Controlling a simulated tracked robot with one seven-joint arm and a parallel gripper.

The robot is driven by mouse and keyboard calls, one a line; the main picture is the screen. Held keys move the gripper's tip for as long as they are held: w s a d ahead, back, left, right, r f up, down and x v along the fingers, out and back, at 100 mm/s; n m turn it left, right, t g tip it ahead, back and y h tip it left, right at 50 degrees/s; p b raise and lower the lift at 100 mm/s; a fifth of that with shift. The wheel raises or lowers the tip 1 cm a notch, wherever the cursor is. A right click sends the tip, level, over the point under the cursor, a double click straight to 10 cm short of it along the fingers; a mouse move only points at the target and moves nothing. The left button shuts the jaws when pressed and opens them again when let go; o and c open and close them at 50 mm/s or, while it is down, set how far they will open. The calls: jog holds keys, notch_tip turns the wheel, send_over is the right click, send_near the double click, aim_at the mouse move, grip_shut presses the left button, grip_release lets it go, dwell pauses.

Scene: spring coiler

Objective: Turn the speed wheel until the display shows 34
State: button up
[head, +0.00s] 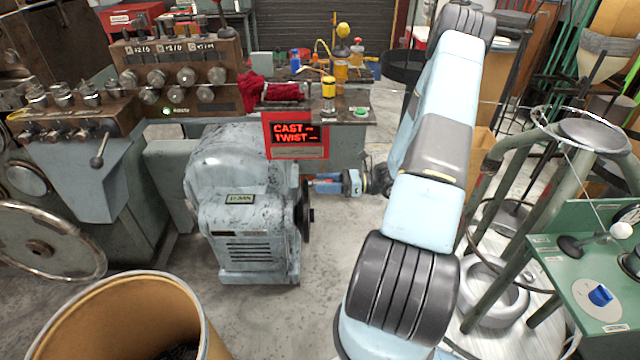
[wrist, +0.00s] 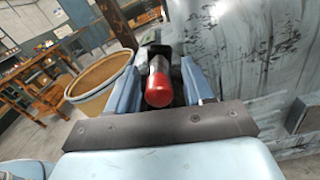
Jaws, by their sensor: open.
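The speed wheel appears to be the dark wheel (head: 304,222) seen nearly edge-on at the right side of the grey drive housing (head: 240,215). A red-ended handle (wrist: 159,88) lies between the two blue fingers of my gripper (wrist: 163,76) in the wrist view. The fingers stand on either side of it and are open, with a gap visible at the right. In the head view my gripper (head: 318,184) is beside the wheel's upper part.
A grey bench (head: 350,108) with a red cloth (head: 262,90) and small bottles stands behind the wheel. A large handwheel (head: 45,245) is at the left. A brown drum (head: 125,310) stands at front left.

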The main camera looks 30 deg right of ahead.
jog(key=shift+x, duration=0.85)
grip_shut()
